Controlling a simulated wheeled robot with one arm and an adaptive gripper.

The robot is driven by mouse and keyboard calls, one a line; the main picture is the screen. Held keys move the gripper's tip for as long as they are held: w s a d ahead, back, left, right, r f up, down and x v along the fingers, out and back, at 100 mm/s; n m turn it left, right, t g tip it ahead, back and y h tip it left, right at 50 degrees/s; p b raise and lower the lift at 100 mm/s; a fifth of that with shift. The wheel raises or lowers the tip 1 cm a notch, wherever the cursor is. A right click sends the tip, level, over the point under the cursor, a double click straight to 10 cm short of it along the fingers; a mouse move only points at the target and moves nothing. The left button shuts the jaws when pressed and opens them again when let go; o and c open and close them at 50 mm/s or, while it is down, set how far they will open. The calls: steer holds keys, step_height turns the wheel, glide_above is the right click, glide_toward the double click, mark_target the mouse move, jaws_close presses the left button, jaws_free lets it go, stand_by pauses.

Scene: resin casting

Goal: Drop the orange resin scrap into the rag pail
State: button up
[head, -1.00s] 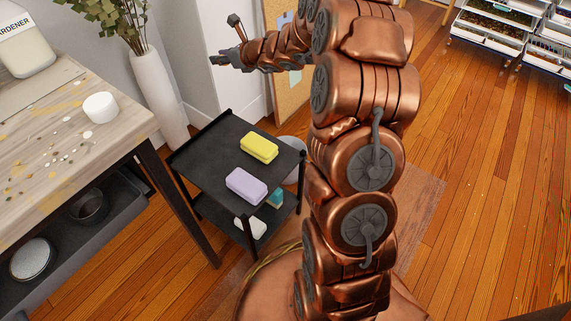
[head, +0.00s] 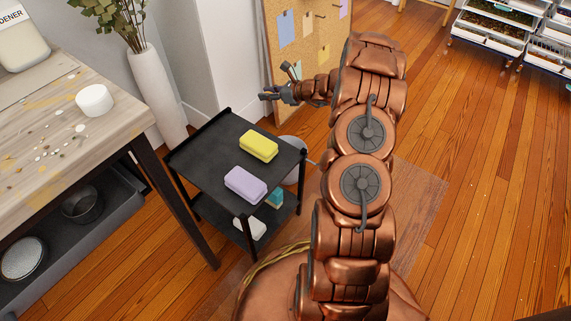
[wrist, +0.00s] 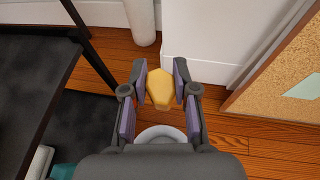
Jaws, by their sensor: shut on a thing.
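My gripper (wrist: 160,88) is shut on the orange resin scrap (wrist: 160,90), a yellow-orange faceted piece between the two finger pads in the wrist view. In the head view my gripper (head: 268,95) is above and behind the black cart; the scrap cannot be made out there. The pail (head: 294,152) is pale and stands on the floor behind the cart's right side, partly hidden by the cart and my arm. In the wrist view its whitish rim (wrist: 160,132) shows below the scrap, mostly covered by my gripper. Its inside is hidden.
The black cart (head: 212,157) carries a yellow sponge (head: 258,145) and a lilac sponge (head: 245,183). A corkboard (head: 335,45) and white cabinet stand behind. A white vase (head: 155,95) and workbench (head: 60,130) are left.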

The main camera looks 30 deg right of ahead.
steer(key=s+d+f+b, duration=0.2)
steer(key=s+f, duration=0.1)
steer(key=f, duration=0.6)
steer(key=s+d+f+n+y+b, duration=0.1)
steer(key=s+d+f+b, duration=0.1)
steer(key=f, duration=0.7)
steer(key=s+b, duration=0.1)
steer(key=s, duration=0.1)
steer(key=shift+s+d+f+g, duration=0.3)
steer(key=shift+d+f, duration=0.05)
steer(key=o, duration=1)
steer(key=v, duration=1.2)
steer(key=shift+w+d, duration=0.1)
